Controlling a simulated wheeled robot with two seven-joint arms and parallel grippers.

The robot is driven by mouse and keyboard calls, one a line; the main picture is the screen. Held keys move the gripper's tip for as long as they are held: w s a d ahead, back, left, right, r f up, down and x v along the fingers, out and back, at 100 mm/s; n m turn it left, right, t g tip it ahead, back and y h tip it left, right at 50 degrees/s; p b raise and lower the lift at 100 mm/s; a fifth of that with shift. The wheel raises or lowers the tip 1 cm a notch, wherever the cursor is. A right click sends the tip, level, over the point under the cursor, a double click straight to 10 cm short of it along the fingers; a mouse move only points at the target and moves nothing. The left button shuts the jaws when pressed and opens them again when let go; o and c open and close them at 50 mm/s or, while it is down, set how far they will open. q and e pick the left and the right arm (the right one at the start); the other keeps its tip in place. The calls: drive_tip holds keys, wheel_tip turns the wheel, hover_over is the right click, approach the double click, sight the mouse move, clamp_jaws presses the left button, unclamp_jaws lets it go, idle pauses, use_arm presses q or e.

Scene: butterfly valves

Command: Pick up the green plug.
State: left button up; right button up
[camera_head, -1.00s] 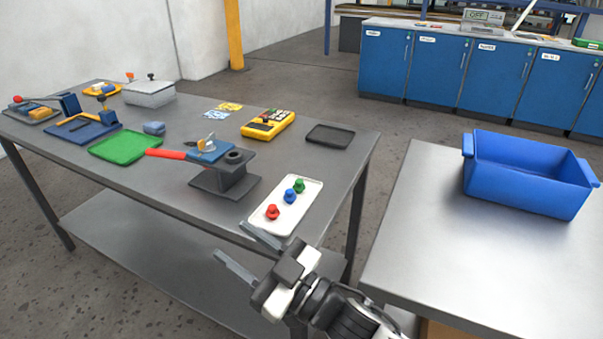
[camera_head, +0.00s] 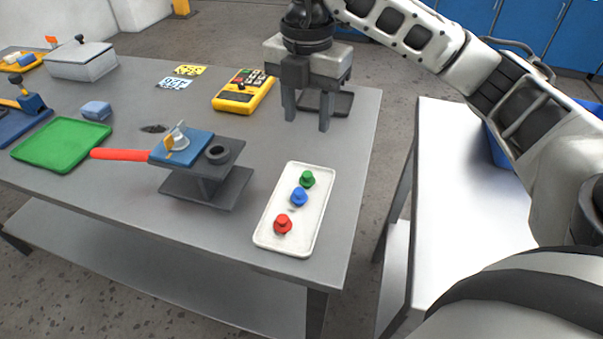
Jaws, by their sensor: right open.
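The green plug (camera_head: 307,179) stands at the far end of a white tray (camera_head: 268,236) on the grey table. A blue plug (camera_head: 299,196) and a red plug (camera_head: 283,224) stand in the same tray, nearer to me. My right gripper (camera_head: 307,118) points down above the table, beyond the tray and the green plug. Its two fingers are apart with nothing between them. My left gripper does not show.
A valve with a red handle (camera_head: 120,154) stands left of the tray. A yellow device (camera_head: 243,92) and a dark tray (camera_head: 343,103) lie behind. A green tray (camera_head: 62,144) is at left. A blue bin (camera_head: 497,148) is partly hidden by my right arm.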

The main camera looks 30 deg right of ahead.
hover_over(307, 174)
wheel_tip(307, 174, down, 9)
drive_tip(key=shift+a+r, duration=0.15)
drive_tip(key=shift+f, duration=2.65)
drive_tip(key=c, duration=0.8)
